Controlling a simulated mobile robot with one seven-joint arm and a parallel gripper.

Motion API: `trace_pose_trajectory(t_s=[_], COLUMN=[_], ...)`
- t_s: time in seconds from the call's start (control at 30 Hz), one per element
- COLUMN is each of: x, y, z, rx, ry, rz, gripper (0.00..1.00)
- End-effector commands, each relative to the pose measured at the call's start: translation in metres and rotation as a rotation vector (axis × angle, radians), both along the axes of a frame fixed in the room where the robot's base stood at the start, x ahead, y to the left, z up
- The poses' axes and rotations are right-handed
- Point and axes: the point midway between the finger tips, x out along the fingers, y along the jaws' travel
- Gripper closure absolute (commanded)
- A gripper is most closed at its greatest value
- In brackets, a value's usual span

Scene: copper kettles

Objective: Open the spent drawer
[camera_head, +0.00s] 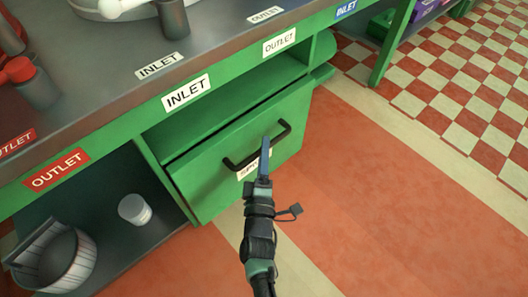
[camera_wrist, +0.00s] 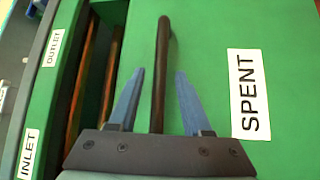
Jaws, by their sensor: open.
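The spent drawer has a green front (camera_head: 214,182) under the counter, with a black bar handle (camera_head: 283,133) across it. In the wrist view the green drawer front (camera_wrist: 215,40) carries a white SPENT label (camera_wrist: 249,95); in the head view my gripper partly covers that label. A dark gap shows along the drawer's top edge; I cannot tell how far out the drawer stands. My gripper (camera_head: 265,155) is at the handle. In the wrist view my gripper (camera_wrist: 159,73) is open, its blue fingers on either side of the handle bar (camera_wrist: 161,60), with space showing on both sides.
The grey counter (camera_head: 105,100) overhangs above, with INLET and OUTLET labels. An open shelf at lower left holds a wooden bucket (camera_head: 75,262) and a white jar (camera_head: 134,209). The red floor (camera_head: 390,190) before the drawer is clear.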

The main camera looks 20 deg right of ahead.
Motion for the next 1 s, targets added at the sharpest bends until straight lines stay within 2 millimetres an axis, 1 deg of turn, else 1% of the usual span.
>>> trace_pose_trajectory(t_s=[0.13,0.4,0.47,0.6,0.7,1.0], x=[0.0081,0.009,0.009,0.0088,0.0088,0.0087], y=[-0.004,-0.0042,-0.0042,-0.0041,-0.0041,-0.004], z=[0.0011,0.0022,0.0021,0.002,0.002,0.0019], rx=[0.0,0.0,0.0,0.0,0.0,0.0], ry=[-0.001,0.0,0.0,0.0,0.0,0.0], rz=[0.0,0.0,0.0,0.0,0.0,0.0], gripper=[0.51,0.51,0.6,0.85,1.0,1.0])
